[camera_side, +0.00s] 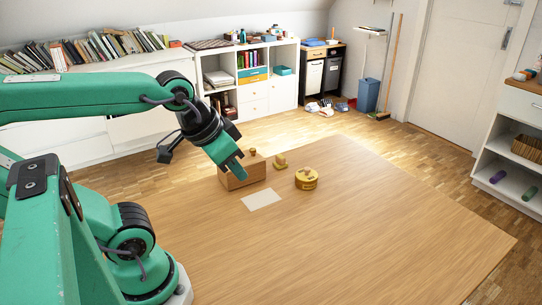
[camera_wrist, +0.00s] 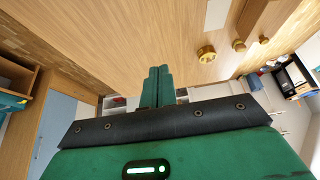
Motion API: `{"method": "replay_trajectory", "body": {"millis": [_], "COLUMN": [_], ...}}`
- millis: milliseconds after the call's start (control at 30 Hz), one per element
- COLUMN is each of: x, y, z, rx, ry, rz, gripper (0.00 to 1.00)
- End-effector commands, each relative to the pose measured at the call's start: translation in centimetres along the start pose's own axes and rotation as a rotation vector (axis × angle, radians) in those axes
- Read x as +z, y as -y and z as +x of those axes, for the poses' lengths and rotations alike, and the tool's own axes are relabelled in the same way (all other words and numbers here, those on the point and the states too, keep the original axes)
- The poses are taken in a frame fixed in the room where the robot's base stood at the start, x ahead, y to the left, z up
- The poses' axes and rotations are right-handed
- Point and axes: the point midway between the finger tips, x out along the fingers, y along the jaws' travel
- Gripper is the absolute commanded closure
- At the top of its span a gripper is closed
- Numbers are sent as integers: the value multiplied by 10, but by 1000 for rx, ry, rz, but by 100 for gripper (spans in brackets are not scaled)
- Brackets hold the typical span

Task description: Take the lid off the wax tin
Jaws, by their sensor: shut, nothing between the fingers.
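The wax tin (camera_side: 306,182) is a round, yellow tin with a small knob on top, standing upright on the wooden table. It also shows in the wrist view (camera_wrist: 206,55), beyond and to the right of my fingertips. The lid appears to be on it. My gripper (camera_side: 237,168) is shut and empty. In the side view it lies to the left of the tin, apart from it, and overlaps a wooden box. The two fingers are together in the wrist view (camera_wrist: 158,72).
The wooden box (camera_side: 230,182), with a knob at its top, stands left of the tin. A pale flat sheet (camera_side: 262,200) lies in front of the box. The table's right and near parts are clear.

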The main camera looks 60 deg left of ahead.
Motion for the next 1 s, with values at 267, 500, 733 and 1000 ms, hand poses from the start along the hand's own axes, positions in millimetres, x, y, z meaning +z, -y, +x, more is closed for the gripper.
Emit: {"method": "replay_trajectory", "body": {"millis": [267,500,733,1000], "x": [0,0,0,-2], "y": [0,0,0,0], "z": [0,0,0,0], "rx": [0,0,0,-1], "ry": [0,0,0,2], "rz": [0,0,0,-10], "gripper": [100,82,54,54]}}
